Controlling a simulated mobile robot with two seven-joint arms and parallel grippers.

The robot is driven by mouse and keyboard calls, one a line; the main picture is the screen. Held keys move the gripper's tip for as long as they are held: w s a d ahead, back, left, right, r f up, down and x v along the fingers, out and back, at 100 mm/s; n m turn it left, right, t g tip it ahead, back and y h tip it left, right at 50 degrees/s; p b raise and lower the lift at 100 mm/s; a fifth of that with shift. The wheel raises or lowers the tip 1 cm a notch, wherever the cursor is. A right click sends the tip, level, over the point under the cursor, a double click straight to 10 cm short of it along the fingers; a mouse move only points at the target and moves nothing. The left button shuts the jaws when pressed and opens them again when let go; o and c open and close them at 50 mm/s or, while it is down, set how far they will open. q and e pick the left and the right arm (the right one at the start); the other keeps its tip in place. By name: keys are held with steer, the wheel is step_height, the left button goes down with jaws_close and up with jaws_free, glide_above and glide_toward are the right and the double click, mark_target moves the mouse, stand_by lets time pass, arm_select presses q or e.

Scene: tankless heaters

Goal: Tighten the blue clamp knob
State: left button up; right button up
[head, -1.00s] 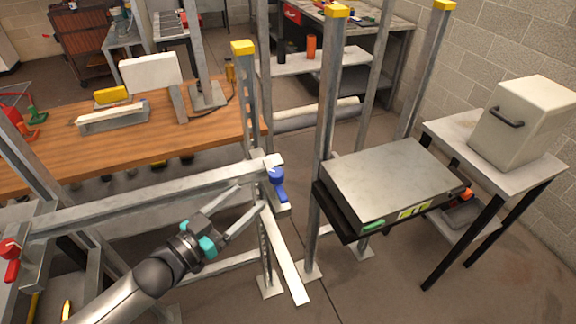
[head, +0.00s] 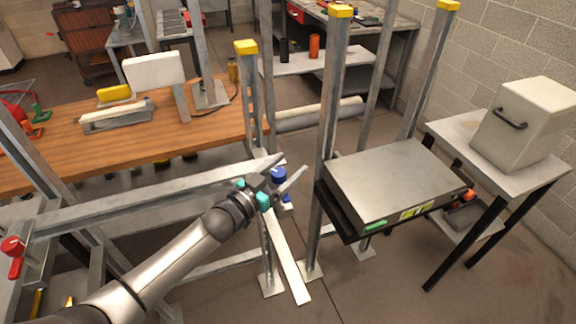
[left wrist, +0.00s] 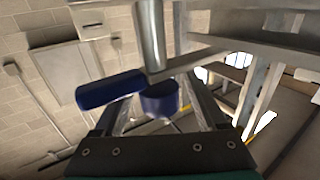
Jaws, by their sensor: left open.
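The blue clamp knob (head: 279,175) is at the right end of a grey metal rail (head: 150,193), by a yellow-capped post. My left gripper (head: 290,163) is open, its two fingers reaching past either side of the knob and partly hiding it. In the left wrist view, the round blue hub of the knob (left wrist: 160,101) shows between the open fingers, and its blue handle (left wrist: 112,90) sticks out to the left. I cannot tell whether the fingers touch it. My right gripper is not in view.
A red clamp knob (head: 13,248) is at the rail's left end. A wooden workbench (head: 160,140) stands behind the rail. A grey box-like unit (head: 395,180) sits on a frame to the right. Upright metal posts (head: 328,150) stand close to the gripper's right.

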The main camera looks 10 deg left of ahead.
arm_select(q)
steer(key=shift+w+d, duration=0.15)
steer(key=shift+w, duration=0.1)
steer(key=shift+c, duration=0.2)
jaws_close()
stand_by(0.3)
